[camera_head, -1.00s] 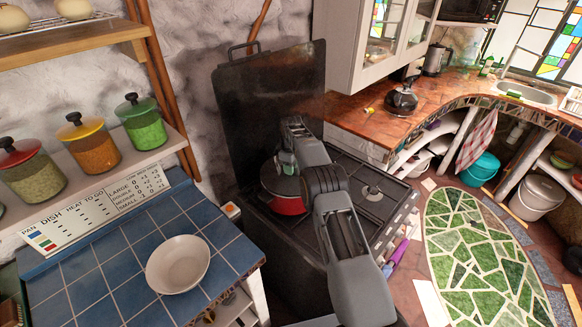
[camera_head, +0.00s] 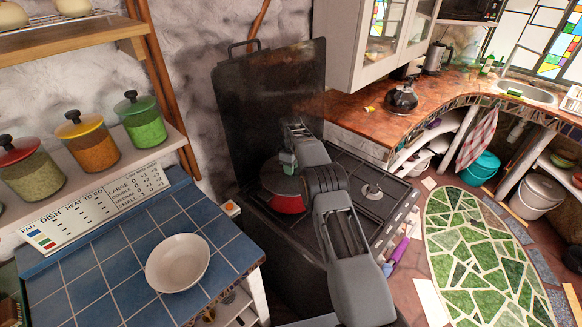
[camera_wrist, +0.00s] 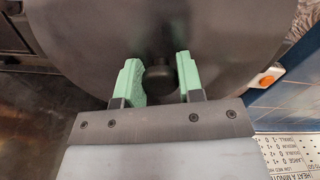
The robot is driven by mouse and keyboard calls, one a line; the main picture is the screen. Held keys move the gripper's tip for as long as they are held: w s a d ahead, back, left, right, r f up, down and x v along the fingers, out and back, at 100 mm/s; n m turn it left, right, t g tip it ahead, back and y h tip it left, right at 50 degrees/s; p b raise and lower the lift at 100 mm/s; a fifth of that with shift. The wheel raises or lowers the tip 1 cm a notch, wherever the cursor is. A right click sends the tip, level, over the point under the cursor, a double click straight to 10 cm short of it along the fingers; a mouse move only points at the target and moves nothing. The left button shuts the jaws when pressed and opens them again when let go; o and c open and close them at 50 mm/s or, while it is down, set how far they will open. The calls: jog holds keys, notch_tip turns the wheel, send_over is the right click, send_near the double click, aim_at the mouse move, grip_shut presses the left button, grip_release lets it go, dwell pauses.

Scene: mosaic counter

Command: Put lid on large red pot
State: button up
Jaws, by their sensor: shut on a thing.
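The red pot (camera_head: 287,204) sits on the stove, partly hidden behind my arm. The dark round lid (camera_head: 277,182) is over the top of the pot, and red pot wall shows below its front edge. I cannot tell whether the lid is fully seated on the rim. In the wrist view the lid (camera_wrist: 215,40) fills the upper middle. My gripper (camera_head: 288,165) is above the lid. In the wrist view its green fingers (camera_wrist: 157,66) are on both sides of the lid's dark knob (camera_wrist: 159,84), shut on it.
The stove (camera_head: 375,185) has a raised black back cover (camera_head: 265,95). A white bowl (camera_head: 178,263) stands on the blue tiled counter (camera_head: 110,285) at left. Glass jars (camera_head: 140,122) line the left shelf.

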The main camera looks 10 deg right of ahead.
jog(key=o, duration=1.6)
jog(key=shift+o, duration=0.2)
jog(key=shift+r+p, duration=0.8)
jog(key=shift+r, duration=2.75)
